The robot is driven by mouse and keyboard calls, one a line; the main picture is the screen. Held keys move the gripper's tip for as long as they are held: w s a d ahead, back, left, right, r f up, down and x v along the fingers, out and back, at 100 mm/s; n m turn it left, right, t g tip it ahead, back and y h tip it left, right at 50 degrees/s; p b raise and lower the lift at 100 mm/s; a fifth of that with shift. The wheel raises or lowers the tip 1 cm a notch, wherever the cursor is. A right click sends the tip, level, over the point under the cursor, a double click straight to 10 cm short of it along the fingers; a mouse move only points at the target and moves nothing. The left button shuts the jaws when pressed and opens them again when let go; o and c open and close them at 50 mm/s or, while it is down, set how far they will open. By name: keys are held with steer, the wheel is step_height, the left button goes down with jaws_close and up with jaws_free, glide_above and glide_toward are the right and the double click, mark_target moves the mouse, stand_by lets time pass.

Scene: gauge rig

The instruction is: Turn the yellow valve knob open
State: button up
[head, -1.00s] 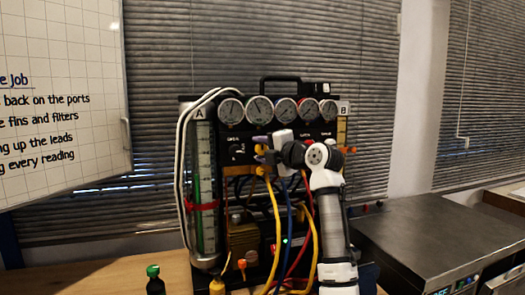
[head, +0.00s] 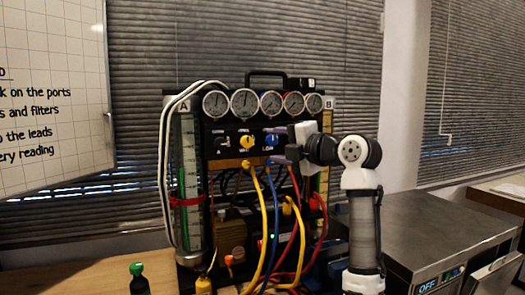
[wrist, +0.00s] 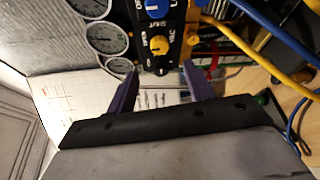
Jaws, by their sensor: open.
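The yellow valve knob (head: 247,142) sits on the black front panel of the gauge rig, left of a blue knob (head: 271,140). In the wrist view the yellow knob (wrist: 157,45) shows beyond and between my fingers, with the blue knob (wrist: 155,8) above it. Small lettering surrounds the yellow knob; I cannot tell its exact setting. My gripper (wrist: 163,80) is open and empty, its two purple fingers apart and not around the knob. In the head view my gripper (head: 278,146) is at the panel's right part, to the right of the yellow knob.
A row of gauges (head: 244,103) runs above the panel. Yellow, blue and red hoses (head: 275,210) hang below it. A clear cylinder (head: 188,190) stands at the rig's left. A green-capped bottle (head: 138,278) stands on the wooden table. A grey metal unit (head: 430,225) is at right.

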steer(key=shift+v, duration=1.2)
